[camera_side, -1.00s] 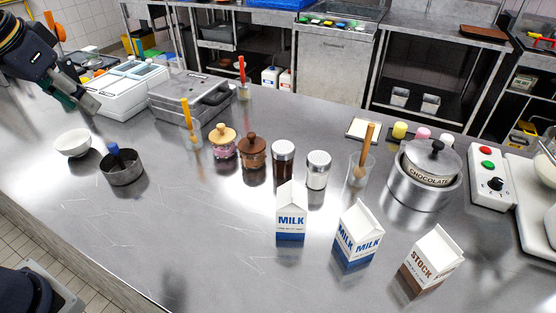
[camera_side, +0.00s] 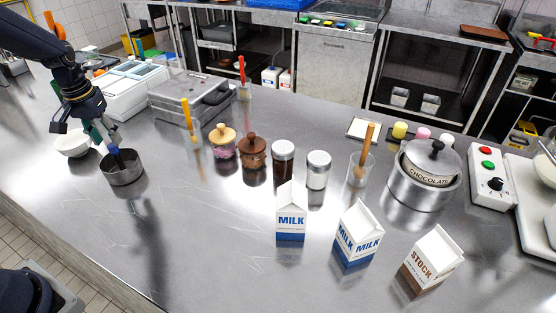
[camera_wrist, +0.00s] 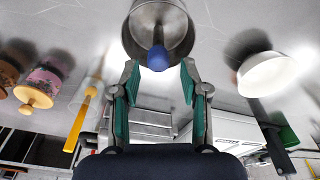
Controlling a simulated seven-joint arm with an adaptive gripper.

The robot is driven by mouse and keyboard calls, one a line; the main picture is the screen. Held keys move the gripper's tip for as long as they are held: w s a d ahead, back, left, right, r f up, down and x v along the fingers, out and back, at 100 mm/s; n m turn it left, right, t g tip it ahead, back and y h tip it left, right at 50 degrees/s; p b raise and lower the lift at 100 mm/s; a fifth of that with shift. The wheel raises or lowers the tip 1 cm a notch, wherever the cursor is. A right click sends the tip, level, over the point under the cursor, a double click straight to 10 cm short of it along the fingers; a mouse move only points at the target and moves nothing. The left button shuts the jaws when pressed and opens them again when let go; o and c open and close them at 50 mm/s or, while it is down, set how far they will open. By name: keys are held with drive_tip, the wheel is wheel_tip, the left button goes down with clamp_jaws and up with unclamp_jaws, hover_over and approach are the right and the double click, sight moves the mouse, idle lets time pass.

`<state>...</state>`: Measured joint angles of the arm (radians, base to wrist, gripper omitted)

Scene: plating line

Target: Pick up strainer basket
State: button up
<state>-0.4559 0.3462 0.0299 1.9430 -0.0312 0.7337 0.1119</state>
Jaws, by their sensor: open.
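The strainer basket, as I take it, is the round grey metal vessel (camera_side: 123,172) with a blue-tipped handle at its far rim, on the counter at the left. In the wrist view the vessel (camera_wrist: 174,22) is just ahead of the fingertips, with its blue knob (camera_wrist: 158,58) in line with the gap between them. My gripper (camera_wrist: 159,72) is open, its two green-padded fingers apart with nothing held. In the side view my gripper (camera_side: 108,138) is low at the vessel's far side, close to the blue handle. Exact contact cannot be told.
A white bowl (camera_side: 73,143) stands close by on the left. A glass with a yellow-handled tool (camera_side: 188,118), wooden-lidded jars (camera_side: 252,152) and milk cartons (camera_side: 291,211) stand to the right. A grey metal box (camera_side: 185,97) is behind. The counter in front is clear.

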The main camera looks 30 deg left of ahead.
sight(117, 154)
drive_tip(key=f, duration=0.4)
drive_tip(key=w+f, duration=0.1)
drive_tip(key=f, duration=0.2)
clamp_jaws()
idle(0.3)
drive_tip(key=shift+r, duration=0.1)
